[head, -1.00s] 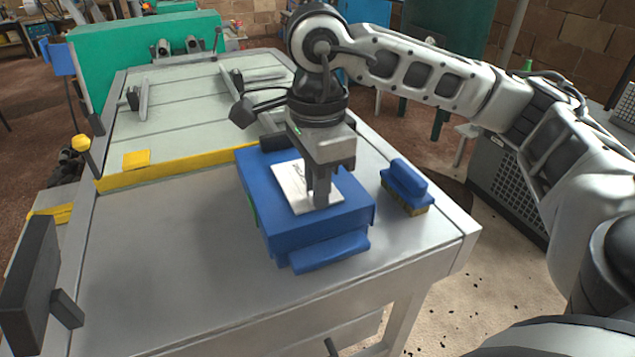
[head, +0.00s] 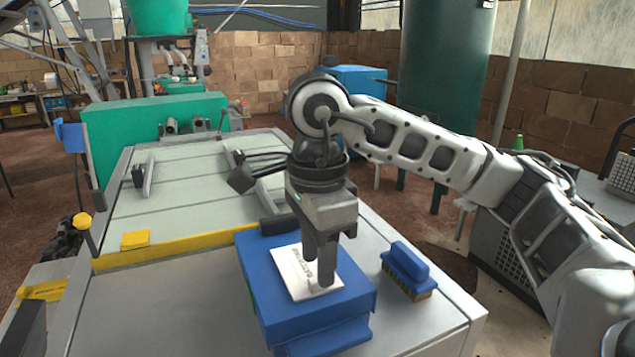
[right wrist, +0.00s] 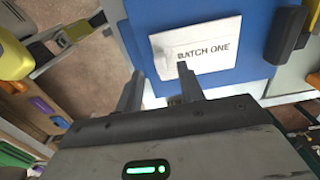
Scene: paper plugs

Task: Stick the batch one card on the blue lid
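The white batch one card (head: 297,268) lies on top of the blue lid (head: 352,309) of a box on the table. In the right wrist view the card (right wrist: 207,42) shows the print "BATCH ONE" and looks flat on the blue surface (right wrist: 262,22). My right gripper (head: 318,285) points down over the card's near right part. Its two fingers stand apart, with nothing visible between them in the right wrist view (right wrist: 160,84). Whether the fingertips touch the card is unclear. My left gripper is not in view.
A blue brush (head: 408,270) with yellowish bristles lies right of the box. A dark handle-like block (head: 281,222) sits at the lid's far edge. A yellow strip (head: 180,246) crosses the table (head: 165,308) behind. The table left of the box is clear.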

